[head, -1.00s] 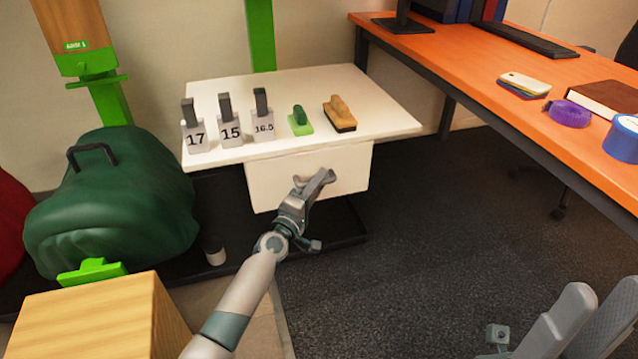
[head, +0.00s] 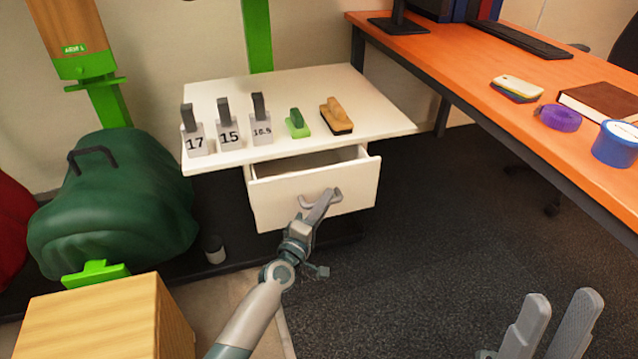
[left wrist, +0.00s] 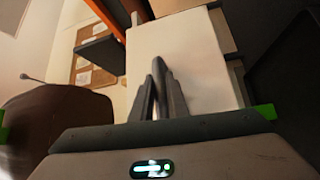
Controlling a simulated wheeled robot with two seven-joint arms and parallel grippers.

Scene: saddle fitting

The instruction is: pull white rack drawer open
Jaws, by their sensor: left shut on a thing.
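The white rack drawer (head: 345,198) is partly open under the white rack top, and its inside shows as a dark gap behind the front panel. My left gripper (head: 322,197) is shut on the drawer's grey handle (head: 308,203) at the front panel. In the left wrist view my left gripper's fingers (left wrist: 160,92) close around the handle (left wrist: 159,68) against the white drawer front (left wrist: 200,60). My right gripper (head: 553,325) is at the lower right of the head view, its two fingers apart with nothing between them.
The white rack top (head: 290,88) holds numbered tags, a green-handled block (head: 298,124) and a brown brush (head: 337,116). An orange desk (head: 470,75) stands at right. A green saddle-like form (head: 110,205) and wooden block (head: 105,320) are at left. The dark carpet (head: 430,230) is clear.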

